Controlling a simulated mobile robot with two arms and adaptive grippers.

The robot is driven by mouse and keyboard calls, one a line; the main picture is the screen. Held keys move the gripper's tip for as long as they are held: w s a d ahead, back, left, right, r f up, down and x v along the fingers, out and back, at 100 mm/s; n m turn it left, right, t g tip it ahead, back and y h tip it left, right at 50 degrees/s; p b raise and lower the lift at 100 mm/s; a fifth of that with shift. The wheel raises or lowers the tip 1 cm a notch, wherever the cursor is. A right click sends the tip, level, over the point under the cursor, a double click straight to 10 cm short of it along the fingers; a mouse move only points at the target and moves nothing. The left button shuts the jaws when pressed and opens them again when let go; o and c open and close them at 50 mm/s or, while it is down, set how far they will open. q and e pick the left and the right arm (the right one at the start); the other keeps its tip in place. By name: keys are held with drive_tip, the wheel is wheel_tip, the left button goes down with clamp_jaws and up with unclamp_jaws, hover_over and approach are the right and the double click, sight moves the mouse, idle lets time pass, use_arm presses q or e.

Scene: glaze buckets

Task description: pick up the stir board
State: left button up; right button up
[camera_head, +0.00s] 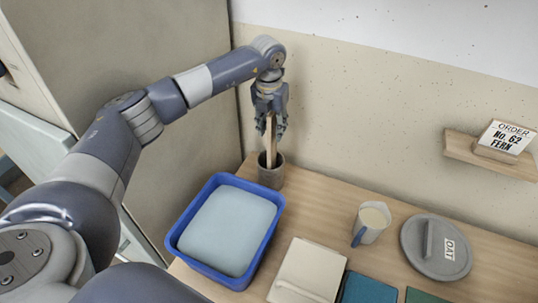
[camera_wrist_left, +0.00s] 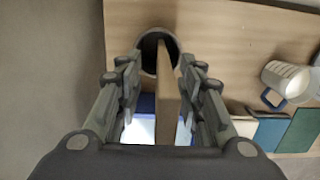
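The stir board (camera_head: 270,150) is a narrow, flat wooden slat. It stands nearly upright in a dark grey round pot (camera_head: 271,178) at the back left of the table, and its lower end is hidden inside. My left gripper (camera_head: 270,128) points down over the pot, its fingers either side of the board's upper part. In the left wrist view the board (camera_wrist_left: 168,95) runs between the two open fingers, with a clear gap on its left side and the right finger closer. The pot's dark mouth (camera_wrist_left: 152,50) lies beyond the fingertips. My right gripper is in neither view.
A blue tub (camera_head: 187,223) with a pale filling stands in front of the pot. A mug (camera_head: 371,222), a grey lid marked OAT (camera_head: 425,255) and several flat tiles (camera_head: 368,290) lie to the right. The wall (camera_head: 350,120) is close behind the pot.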

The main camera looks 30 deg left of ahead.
use_arm(q)
drive_tip(key=shift+s+d+r, duration=0.1)
drive_tip(key=shift+d+r, duration=0.1)
drive_tip(key=shift+d, duration=0.1)
drive_tip(key=c, duration=0.4)
clamp_jaws()
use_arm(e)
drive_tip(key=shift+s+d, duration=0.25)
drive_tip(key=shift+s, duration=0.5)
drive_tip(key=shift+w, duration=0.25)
